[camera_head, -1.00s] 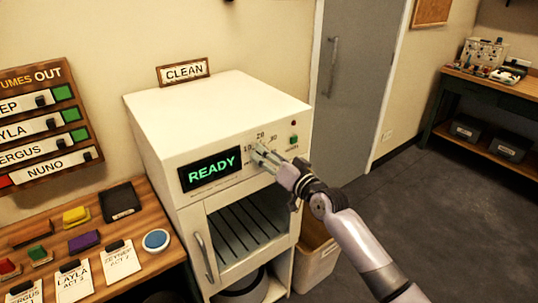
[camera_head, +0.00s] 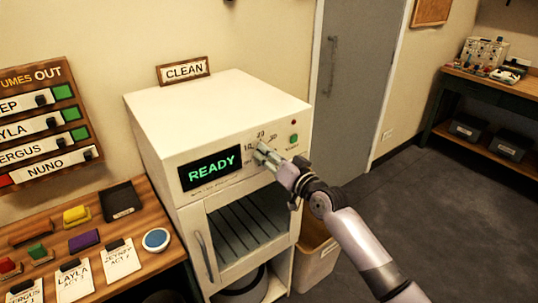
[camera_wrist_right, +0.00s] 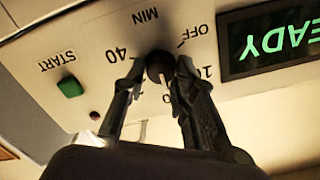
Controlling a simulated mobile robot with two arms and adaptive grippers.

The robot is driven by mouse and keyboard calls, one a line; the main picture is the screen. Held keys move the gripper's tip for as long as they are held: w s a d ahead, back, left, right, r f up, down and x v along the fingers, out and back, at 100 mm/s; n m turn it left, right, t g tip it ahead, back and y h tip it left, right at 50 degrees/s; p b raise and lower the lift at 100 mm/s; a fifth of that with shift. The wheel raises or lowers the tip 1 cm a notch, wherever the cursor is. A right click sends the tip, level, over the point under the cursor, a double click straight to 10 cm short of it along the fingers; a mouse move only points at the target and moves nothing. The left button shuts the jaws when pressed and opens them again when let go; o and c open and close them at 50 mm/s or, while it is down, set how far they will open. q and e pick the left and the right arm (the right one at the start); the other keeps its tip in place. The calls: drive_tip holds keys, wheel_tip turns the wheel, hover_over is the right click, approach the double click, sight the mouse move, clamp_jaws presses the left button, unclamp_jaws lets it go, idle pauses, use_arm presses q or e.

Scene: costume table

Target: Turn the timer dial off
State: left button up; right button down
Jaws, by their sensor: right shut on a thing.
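The timer dial is a small dark round knob (camera_wrist_right: 158,62) on the front panel of a white cabinet (camera_head: 205,110). In the right wrist view the panel appears upside down, with OFF (camera_wrist_right: 196,32), MIN, 40 and 10 printed around the knob. My right gripper (camera_head: 262,154) is at the panel, right of the green READY display (camera_head: 210,168), and hides the dial in the head view. Its two fingers, also in the right wrist view (camera_wrist_right: 160,74), are shut on the knob from either side. The dial's pointer setting is not clear. My left gripper is not in view.
A green START button (camera_wrist_right: 70,87) sits beside the dial, with a red light above it in the head view. A glass-fronted door with a handle (camera_head: 206,255) is below. A wooden table (camera_head: 140,262) with cards and blocks stands at left.

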drive_tip(key=shift+s+a+f+n+b, duration=0.1)
drive_tip(key=shift+n+b, duration=0.4)
drive_tip(key=shift+n, duration=5.45)
drive_tip(key=shift+s+a+f+n+b, duration=0.1)
drive_tip(key=shift+n+b, duration=0.35)
drive_tip(key=shift+n, duration=5.5)
drive_tip(key=c, duration=1.3)
unclamp_jaws()
drive_tip(key=shift+w, duration=0.1)
